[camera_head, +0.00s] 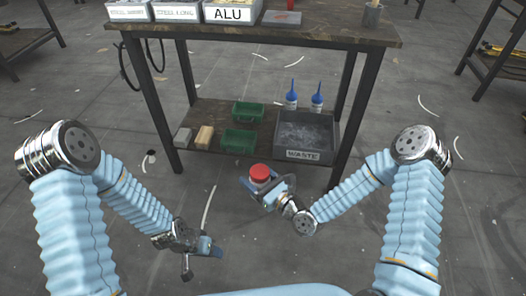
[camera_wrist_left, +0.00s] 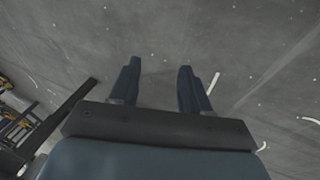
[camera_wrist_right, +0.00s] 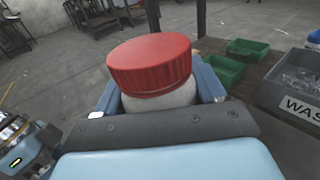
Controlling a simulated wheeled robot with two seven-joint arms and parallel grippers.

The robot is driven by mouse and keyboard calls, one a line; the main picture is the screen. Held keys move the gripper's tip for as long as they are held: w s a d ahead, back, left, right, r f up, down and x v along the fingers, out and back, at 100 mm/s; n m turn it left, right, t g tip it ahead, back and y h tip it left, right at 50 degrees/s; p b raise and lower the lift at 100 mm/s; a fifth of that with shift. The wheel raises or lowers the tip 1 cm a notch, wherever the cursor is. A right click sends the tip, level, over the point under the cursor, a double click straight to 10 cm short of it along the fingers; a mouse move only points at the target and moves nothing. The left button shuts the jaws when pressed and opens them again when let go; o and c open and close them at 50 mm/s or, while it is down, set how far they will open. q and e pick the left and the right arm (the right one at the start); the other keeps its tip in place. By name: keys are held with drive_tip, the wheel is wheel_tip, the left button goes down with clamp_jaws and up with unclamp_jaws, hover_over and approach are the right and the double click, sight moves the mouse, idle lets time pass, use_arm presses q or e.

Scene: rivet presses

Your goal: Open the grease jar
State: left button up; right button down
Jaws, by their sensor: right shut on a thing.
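The grease jar (camera_head: 259,174) has a red ribbed lid (camera_wrist_right: 150,64) on top and a whitish body (camera_wrist_right: 160,101). My right gripper (camera_head: 262,188) is shut on the jar's body and holds it in the air in front of the workbench, lid up and slightly tilted in the right wrist view. The lid sits on the jar; I cannot tell how tightly. My left gripper (camera_head: 207,247) is low at the left in the head view, apart from the jar. In the left wrist view its fingers (camera_wrist_left: 156,88) are apart with only floor between them.
A workbench (camera_head: 260,34) stands ahead with labelled bins on top. Its lower shelf holds green trays (camera_head: 240,140), a grey WASTE bin (camera_head: 305,135), blue-capped bottles (camera_head: 291,99) and small blocks (camera_head: 204,137). The floor between my arms is clear.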

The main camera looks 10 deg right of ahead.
use_arm(q)
drive_tip(key=o, duration=0.5)
drive_tip(key=w+r+m, duration=0.2)
drive_tip(key=w+m, duration=0.2)
drive_tip(key=w+a+r+m, duration=0.1)
drive_tip(key=w+r+m, duration=0.1)
drive_tip(key=w+m, duration=0.2)
drive_tip(key=w+a+r+m+t+y, duration=0.1)
drive_tip(key=w+r+m, duration=0.1)
drive_tip(key=w+m, duration=0.2)
drive_tip(key=shift+w+r, duration=0.35)
drive_tip(key=shift+w, duration=0.5)
drive_tip(key=shift+o, duration=0.2)
drive_tip(key=w+r+m+y, duration=0.1)
drive_tip(key=w+r+m, duration=0.5)
drive_tip(key=r+m, duration=0.1)
drive_tip(key=m+g+y, duration=0.2)
drive_tip(key=m, duration=1.5)
approach(262, 170)
drive_tip(key=shift+w+a+f, duration=0.1)
drive_tip(key=shift+w+a, duration=0.1)
drive_tip(key=shift+a, duration=0.05)
drive_tip(key=shift+s+d+f, duration=0.1)
drive_tip(key=shift+s+d, duration=0.05)
wheel_tip(262, 170, down, 7)
drive_tip(key=shift+f, duration=0.25)
